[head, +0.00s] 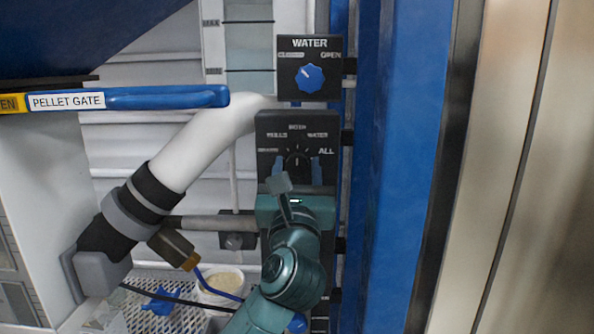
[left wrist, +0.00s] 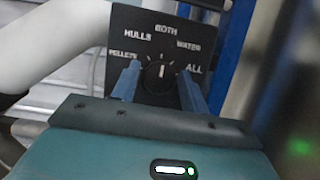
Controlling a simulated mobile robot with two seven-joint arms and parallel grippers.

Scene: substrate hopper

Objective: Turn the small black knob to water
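The small black knob (head: 297,164) sits on a black selector panel (head: 265,131) with marks including HULLS, BOTH, WATER and ALL. In the left wrist view the knob (left wrist: 159,74) has a white pointer line that stands nearly upright, toward BOTH; WATER is up and to its right. My left gripper (head: 297,174) is in front of the panel. Its two blue fingers show in the left wrist view (left wrist: 161,88), apart, one on each side of the knob, with visible gaps. I cannot tell how deep they reach. My right gripper is not in view.
Above is another panel (head: 290,90) marked WATER with a blue knob (head: 309,78). A blue PELLET GATE handle (head: 165,98) extends from the left. A white pipe (head: 203,140) runs beside the selector panel. A blue post (head: 385,200) stands to the right.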

